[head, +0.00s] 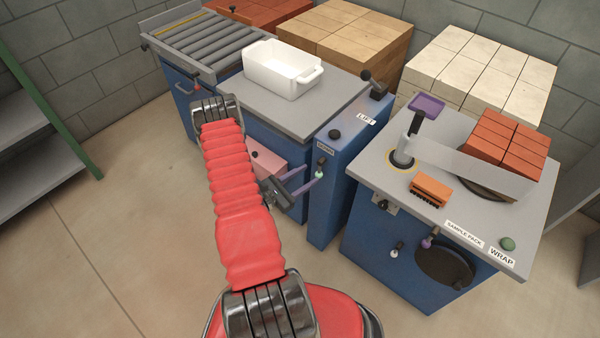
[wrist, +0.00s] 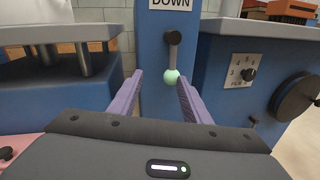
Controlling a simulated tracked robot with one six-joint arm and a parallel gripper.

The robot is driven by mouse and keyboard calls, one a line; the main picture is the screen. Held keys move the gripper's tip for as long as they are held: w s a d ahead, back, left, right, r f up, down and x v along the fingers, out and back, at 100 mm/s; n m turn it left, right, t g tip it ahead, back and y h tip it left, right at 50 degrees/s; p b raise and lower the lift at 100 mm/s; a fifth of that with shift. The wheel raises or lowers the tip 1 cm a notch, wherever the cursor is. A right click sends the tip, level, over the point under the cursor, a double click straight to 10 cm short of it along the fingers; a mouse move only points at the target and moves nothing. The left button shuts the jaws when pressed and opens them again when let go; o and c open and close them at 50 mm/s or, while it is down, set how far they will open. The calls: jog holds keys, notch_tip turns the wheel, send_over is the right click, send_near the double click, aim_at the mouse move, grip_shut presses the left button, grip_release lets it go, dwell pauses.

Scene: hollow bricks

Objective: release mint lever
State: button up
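The mint lever has a pale mint ball knob (head: 319,174) below a dark pivot, on the narrow blue panel under a DOWN label. In the wrist view, its grey arm points down from the pivot to the mint knob (wrist: 170,77). My gripper (head: 307,177) is in front of this panel. In the wrist view, the two purple fingers of my gripper (wrist: 160,77) are spread, with the knob showing between their tips, nearer the right one. A gap shows on the left side; whether the right fingertip touches the knob I cannot tell.
The blue lift post (head: 338,170) stands between the grey-topped table with a white tub (head: 281,69) and the wrap station. The wrap station has a dark round wheel (head: 445,264), a purple knob (head: 428,242) and a brick stack (head: 507,143). Open floor lies at left.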

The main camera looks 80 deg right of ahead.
jog(key=f+v, duration=0.1)
jog(key=v, duration=1.4)
dwell(1.8)
jog(key=shift+w+a+f, duration=0.15)
jog(key=v, duration=1.3)
jog(key=shift+a, duration=0.25)
jog(key=shift+w+f, duration=0.15)
